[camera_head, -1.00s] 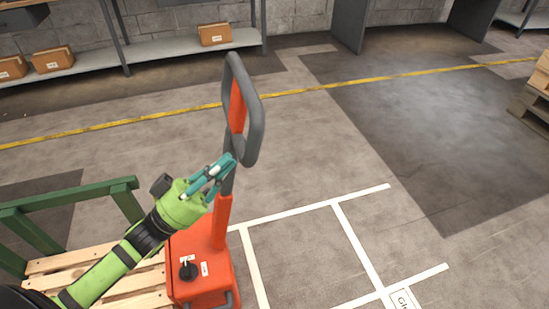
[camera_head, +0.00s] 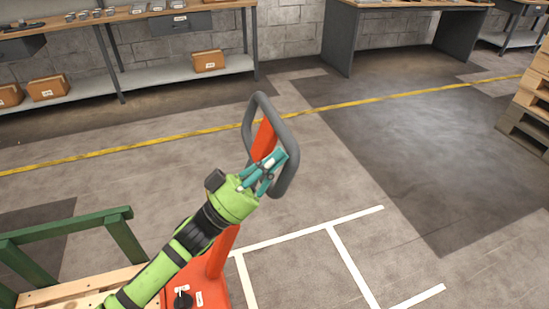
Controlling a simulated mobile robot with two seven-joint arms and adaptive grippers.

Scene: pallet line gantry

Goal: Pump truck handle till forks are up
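The pallet truck's orange body (camera_head: 207,287), with a black knob, is at the bottom of the head view. Its orange shaft rises to a grey loop handle (camera_head: 286,128), tilted to the right. My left gripper (camera_head: 274,164), with teal fingers, overlaps the lower part of the loop and the orange bar there. Whether the fingers are closed around the handle cannot be made out. The forks are hidden. A wooden pallet (camera_head: 80,288) lies at lower left behind my green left arm. My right gripper is not in view.
A green rail frame (camera_head: 65,225) stands over the pallet. Workbenches with a shelf of cardboard boxes (camera_head: 208,61) line the back wall. Stacked pallets (camera_head: 524,125) stand at far right. The floor right of the truck is clear, with white marking lines.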

